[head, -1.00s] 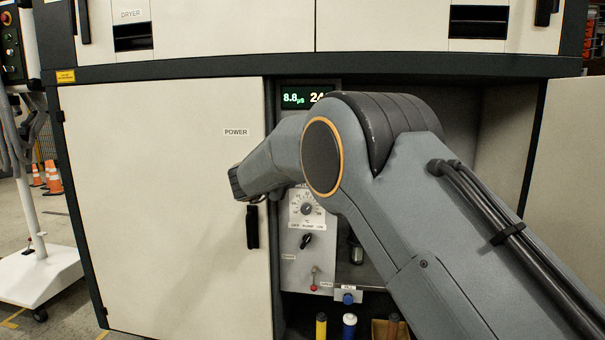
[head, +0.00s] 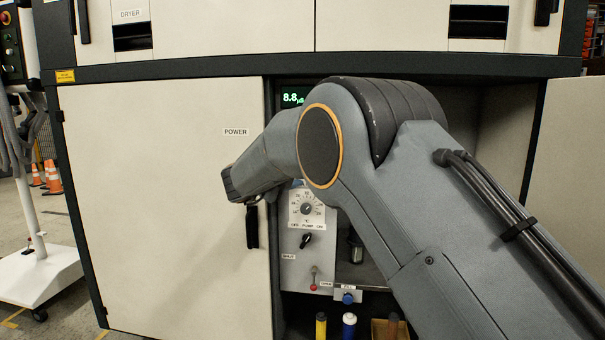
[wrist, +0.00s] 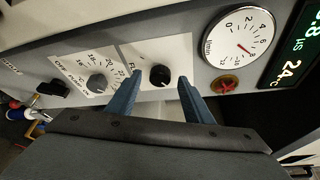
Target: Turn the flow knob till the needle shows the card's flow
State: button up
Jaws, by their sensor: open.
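In the wrist view the flow knob (wrist: 159,75) is a small black knob on a white plate, its label partly hidden. My gripper (wrist: 159,82) is open, its two blue fingers to the left and right of the knob. I see no contact with it, and the depth between them is hard to tell. The round white flow gauge (wrist: 232,32) is up and right of the knob. Its red needle points to the picture's lower right, around the 8 to 10 marks. In the head view my arm hides the gauge, the flow knob and the fingers. The card is not visible.
A grey knob with a temperature dial (wrist: 97,83) sits just left of the flow knob. In the head view a cabinet door marked POWER (head: 165,210) stands left of the panel.

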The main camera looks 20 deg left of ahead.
jog(key=v, duration=0.5)
jog(key=shift+s+a, duration=0.1)
jog(key=shift+s, duration=0.3)
jog(key=w+d+r+n+y, duration=0.3)
jog(key=d+r+n+y, duration=0.1)
jog(key=n, duration=0.2)
jog(key=s+d+f+n+g+y, duration=0.2)
jog(key=s+d+n+g+y, duration=0.25)
jog(key=d+n, duration=0.3)
jog(key=s+d+f+n+g+h, duration=0.2)
jog(key=s+d+f+n+g, duration=0.3)
jog(key=s+d, duration=0.7)
jog(key=s+d+f+n+g+h, duration=0.25)
jog(key=s+d+f, duration=0.45)
jog(key=s+d, duration=0.55)
jog(key=s+d+f+n+g+h, duration=0.1)
jog(key=s+d+f+n+g, duration=0.4)
jog(key=s+d, duration=0.7)
jog(key=s+d+r+m+p, duration=0.2)
jog(key=d+r+p, duration=0.3)
jog(key=p, duration=1.1)
notch_tip(320, 180, up, 3)
jog(key=shift+s+d+f+t+p, duration=0.1)
jog(key=shift+s+d+t+p, duration=0.05)
jog(key=shift+d+t+p, duration=0.2)
